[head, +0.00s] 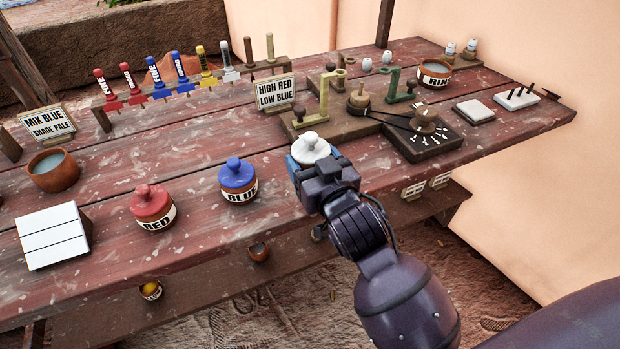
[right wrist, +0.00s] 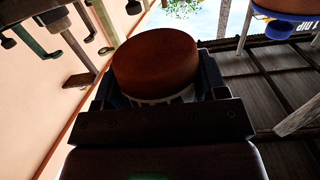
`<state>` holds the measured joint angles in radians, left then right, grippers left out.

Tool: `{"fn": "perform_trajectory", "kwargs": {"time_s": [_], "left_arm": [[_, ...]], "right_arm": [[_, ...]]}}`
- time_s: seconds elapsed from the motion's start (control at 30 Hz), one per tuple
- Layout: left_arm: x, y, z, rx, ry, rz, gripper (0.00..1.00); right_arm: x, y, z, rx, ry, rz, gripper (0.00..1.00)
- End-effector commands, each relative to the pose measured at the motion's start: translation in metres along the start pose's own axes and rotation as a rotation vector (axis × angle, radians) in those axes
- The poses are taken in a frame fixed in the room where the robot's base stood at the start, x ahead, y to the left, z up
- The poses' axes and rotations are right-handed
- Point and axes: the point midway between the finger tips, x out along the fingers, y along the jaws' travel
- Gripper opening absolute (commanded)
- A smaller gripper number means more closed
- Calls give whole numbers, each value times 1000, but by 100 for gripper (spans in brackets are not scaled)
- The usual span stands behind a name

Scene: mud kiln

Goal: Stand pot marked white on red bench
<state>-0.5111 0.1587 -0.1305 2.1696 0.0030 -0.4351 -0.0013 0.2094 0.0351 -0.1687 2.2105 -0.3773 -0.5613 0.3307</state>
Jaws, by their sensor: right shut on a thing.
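My right gripper (head: 312,170) is shut on the pot with the white lid (head: 311,148), at the front edge of the red plank bench (head: 110,165). The right wrist view shows the pot's brown clay body (right wrist: 155,65) between the fingers, with part of a white label; its wording is hidden. The gripper and wrist cover most of the pot in the head view. Whether its base touches the bench I cannot tell. My left gripper is not in view.
A blue-lidded pot (head: 238,180) and a red-lidded pot (head: 152,206) stand left of the gripper. A dark tray (head: 425,140) lies to the right. Bare planks lie between the blue pot and the sign (head: 275,93).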

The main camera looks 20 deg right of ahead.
Motion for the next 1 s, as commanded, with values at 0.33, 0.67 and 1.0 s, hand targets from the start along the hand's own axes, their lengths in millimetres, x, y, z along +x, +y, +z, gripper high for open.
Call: {"fn": "perform_trajectory", "kwargs": {"time_s": [0.33, 0.67, 1.0], "left_arm": [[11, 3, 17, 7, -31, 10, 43], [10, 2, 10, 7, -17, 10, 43], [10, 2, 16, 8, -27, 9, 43]], "right_arm": [[2, 0, 52, 1, -7, 0, 23], [2, 0, 50, 1, -1, 0, 23], [3, 0, 53, 1, -3, 0, 91]]}}
